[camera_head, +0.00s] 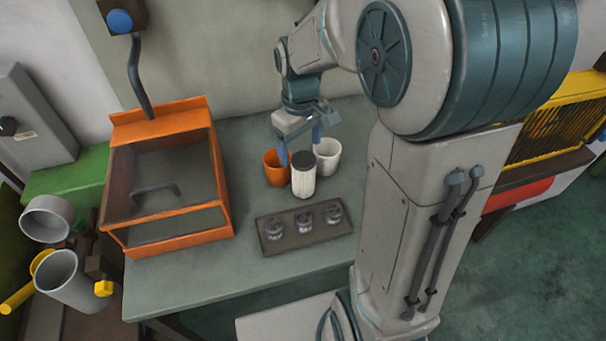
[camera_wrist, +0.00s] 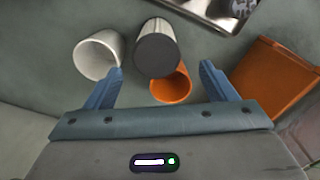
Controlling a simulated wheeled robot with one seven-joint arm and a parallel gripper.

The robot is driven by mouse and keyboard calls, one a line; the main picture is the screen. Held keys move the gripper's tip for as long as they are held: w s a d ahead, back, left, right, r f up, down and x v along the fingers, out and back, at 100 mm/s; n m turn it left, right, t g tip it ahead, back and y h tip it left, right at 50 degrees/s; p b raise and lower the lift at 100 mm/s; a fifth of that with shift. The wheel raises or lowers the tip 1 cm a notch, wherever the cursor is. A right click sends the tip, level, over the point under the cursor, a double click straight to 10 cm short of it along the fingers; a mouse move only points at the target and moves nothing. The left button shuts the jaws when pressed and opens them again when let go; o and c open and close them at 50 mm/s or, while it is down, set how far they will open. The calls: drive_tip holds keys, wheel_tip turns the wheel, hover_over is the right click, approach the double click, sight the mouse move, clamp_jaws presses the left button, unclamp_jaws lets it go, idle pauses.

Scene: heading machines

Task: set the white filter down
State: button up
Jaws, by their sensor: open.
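The white filter (camera_head: 303,184) is a pale cylinder with a dark cap. In the head view it appears upright on the grey-green table, in front of an orange cup (camera_head: 275,172) and a white cup (camera_head: 328,155). In the wrist view the filter (camera_wrist: 158,28) shows its dark cap towards me, overlapping the orange cup (camera_wrist: 175,88); the white cup (camera_wrist: 96,55) is at its left. My gripper (camera_head: 300,146) is above and behind the filter, pointing down. In the wrist view its blue fingers (camera_wrist: 160,72) are apart, with nothing seen clamped between them.
A dark tray (camera_head: 263,247) with several dark-grey round parts lies in front of the filter. An orange box with a clear cover (camera_head: 165,242) stands at the table's left. Bare table lies between that box and the tray.

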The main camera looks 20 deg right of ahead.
sight(304, 159)
drive_tip(key=shift+s+d+f+p, duration=0.1)
drive_tip(key=shift+d+f+p, duration=0.1)
drive_tip(key=shift+f, duration=1.15)
drive_tip(key=shift+s+d+f+p, duration=0.1)
drive_tip(key=shift+d+f+p, duration=0.05)
drive_tip(key=shift+f, duration=1.2)
drive_tip(key=c, duration=1.5)
drive_tip(key=shift+w, duration=0.1)
drive_tip(key=shift+r, duration=0.15)
